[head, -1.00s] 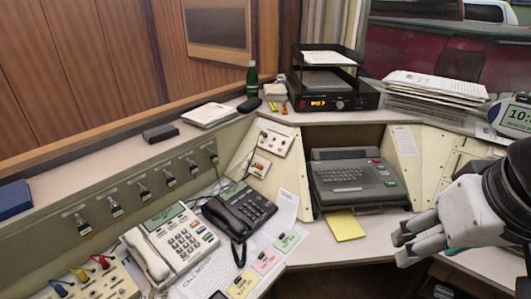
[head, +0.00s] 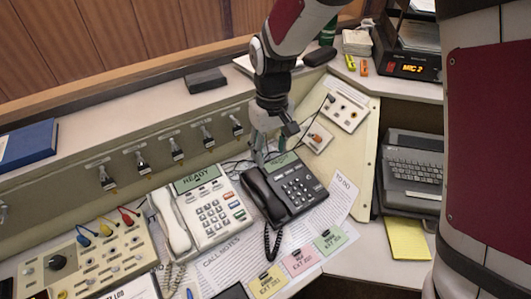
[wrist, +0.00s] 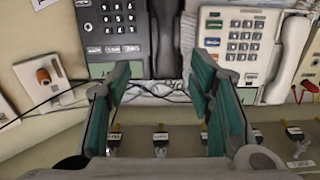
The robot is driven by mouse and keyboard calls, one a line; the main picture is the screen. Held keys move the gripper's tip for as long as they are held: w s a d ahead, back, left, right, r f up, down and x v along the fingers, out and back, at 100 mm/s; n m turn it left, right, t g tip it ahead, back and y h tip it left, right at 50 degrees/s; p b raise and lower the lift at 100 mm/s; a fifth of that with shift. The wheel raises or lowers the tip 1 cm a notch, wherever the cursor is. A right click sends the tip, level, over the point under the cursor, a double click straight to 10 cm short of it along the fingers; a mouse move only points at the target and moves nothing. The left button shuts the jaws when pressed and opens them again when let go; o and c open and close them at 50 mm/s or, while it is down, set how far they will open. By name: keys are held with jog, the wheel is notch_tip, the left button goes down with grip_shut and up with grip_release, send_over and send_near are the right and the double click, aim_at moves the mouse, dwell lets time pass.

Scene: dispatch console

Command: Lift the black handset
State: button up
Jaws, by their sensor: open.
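The black handset (head: 262,196) lies in its cradle on the left side of the black desk phone (head: 300,187), its coiled cord hanging down in front. In the wrist view the handset (wrist: 166,42) lies beyond the fingertips, between the black phone's keypad and the white phone. My gripper (head: 266,150) is above the back edge of the black phone, pointing down. In the wrist view my gripper (wrist: 160,72) is open, with green-padded fingers apart and nothing between them. It does not appear to touch the handset.
A white phone (head: 207,214) with its own handset stands close on the left. A panel with a row of switches (head: 177,150) rises behind the phones. Thin cables run behind the black phone. A typewriter-like keyboard unit (head: 412,170) is at right. Colored cards (head: 298,260) lie in front.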

send_over(265, 188)
notch_tip(265, 188, down, 10)
jog(key=shift+f, duration=0.1)
jog(key=shift+s+f, duration=0.1)
jog(key=shift+f, duration=2.8)
grip_shut()
